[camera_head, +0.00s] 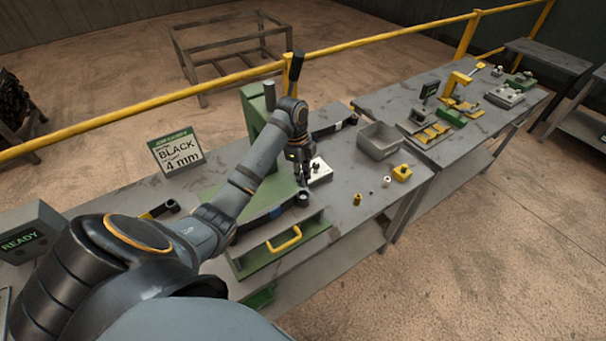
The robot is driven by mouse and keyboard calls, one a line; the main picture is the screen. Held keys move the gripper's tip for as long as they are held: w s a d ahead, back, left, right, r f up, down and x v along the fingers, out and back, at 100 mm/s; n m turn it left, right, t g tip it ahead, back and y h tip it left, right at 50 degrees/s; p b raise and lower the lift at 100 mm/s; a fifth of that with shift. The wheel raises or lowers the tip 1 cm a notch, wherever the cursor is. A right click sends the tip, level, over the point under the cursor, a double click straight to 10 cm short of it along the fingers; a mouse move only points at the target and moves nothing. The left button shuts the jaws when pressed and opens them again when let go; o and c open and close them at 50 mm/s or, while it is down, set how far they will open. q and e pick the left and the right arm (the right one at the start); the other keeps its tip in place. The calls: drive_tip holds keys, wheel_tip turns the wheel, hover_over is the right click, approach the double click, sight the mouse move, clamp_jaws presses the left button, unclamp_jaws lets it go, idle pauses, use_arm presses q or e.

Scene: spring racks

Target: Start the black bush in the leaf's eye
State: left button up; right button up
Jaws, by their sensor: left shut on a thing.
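My left gripper (301,178) points down just above the near end of the dark leaf (262,219). It is shut on a small dark piece, which looks like the black bush; the fingers hide most of it. The leaf's eye (303,198) shows as a dark round ring at that end, under the fingertips. I cannot tell whether the bush touches the eye. The leaf lies on a green fixture with a yellow handle (284,240), and my left arm covers part of it. My right gripper is not in view.
A pale block (319,172) with a dark knob stands right of the gripper. A green press post (256,115) rises behind. A sign (176,151) reads BLACK 4 mm.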

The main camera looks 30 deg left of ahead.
use_arm(q)
wheel_tip(320, 180, down, 3)
drive_tip(key=shift+s+r+b, duration=0.1)
drive_tip(key=shift+b, duration=0.45)
drive_tip(key=shift+f, duration=0.75)
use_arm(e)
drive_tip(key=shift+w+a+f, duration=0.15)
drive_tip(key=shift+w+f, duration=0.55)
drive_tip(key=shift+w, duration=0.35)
use_arm(q)
drive_tip(key=shift+r, duration=0.1)
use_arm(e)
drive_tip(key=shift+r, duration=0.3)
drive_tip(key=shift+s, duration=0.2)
use_arm(q)
drive_tip(key=shift+p, duration=0.85)
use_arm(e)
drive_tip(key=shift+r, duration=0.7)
use_arm(q)
drive_tip(key=shift+f+b, duration=0.35)
drive_tip(key=shift+f, duration=0.65)
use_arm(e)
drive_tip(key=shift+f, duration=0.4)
use_arm(q)
drive_tip(key=o, duration=0.9)
